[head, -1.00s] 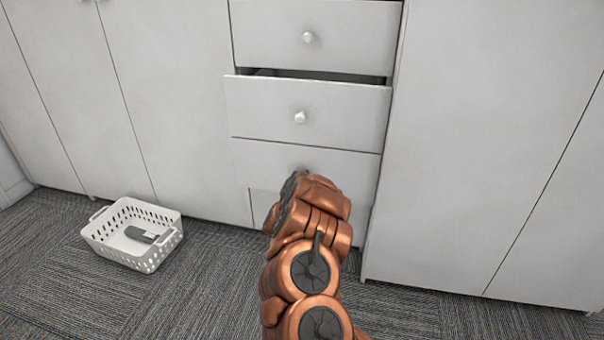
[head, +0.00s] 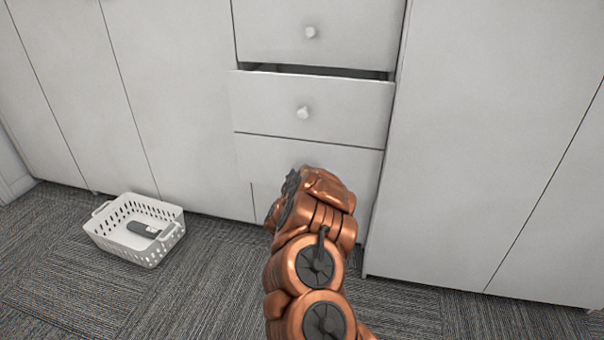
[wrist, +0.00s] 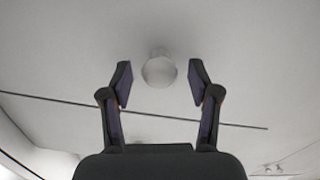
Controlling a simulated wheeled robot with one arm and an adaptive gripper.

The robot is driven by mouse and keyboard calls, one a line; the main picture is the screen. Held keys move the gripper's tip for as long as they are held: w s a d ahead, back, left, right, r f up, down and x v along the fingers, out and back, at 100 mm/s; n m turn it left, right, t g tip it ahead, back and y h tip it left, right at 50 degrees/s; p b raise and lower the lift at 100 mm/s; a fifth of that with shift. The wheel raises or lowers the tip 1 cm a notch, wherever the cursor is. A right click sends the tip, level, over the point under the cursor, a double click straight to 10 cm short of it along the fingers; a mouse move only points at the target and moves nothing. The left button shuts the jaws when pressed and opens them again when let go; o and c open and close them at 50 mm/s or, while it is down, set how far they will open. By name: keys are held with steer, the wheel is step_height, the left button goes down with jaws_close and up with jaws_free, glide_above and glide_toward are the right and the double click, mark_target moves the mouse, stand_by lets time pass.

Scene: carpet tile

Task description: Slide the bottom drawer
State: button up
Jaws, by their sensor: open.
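The stack of drawers stands in the middle of the head view. The lower drawer front (head: 262,155) is partly hidden behind my arm, and its knob is covered there. My gripper (wrist: 160,82) is open in the wrist view, with its two fingertips on either side of a round pale knob (wrist: 159,71). Gaps show between the knob and both fingers. In the head view my fingers are mostly hidden by my own wrist. The drawer above (head: 340,110), with its own knob (head: 303,113), stands out, with a dark gap over its top edge.
The top drawer (head: 355,30) is above the gap. Tall cabinet doors stand to the left (head: 165,100) and right (head: 480,130). A white basket (head: 100,235) holding a dark grey object (head: 143,230) sits on the carpet at left. The carpet in front is otherwise clear.

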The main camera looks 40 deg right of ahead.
steer(key=v, duration=1.1)
steer(key=shift+a+r, duration=0.1)
stand_by(0.5)
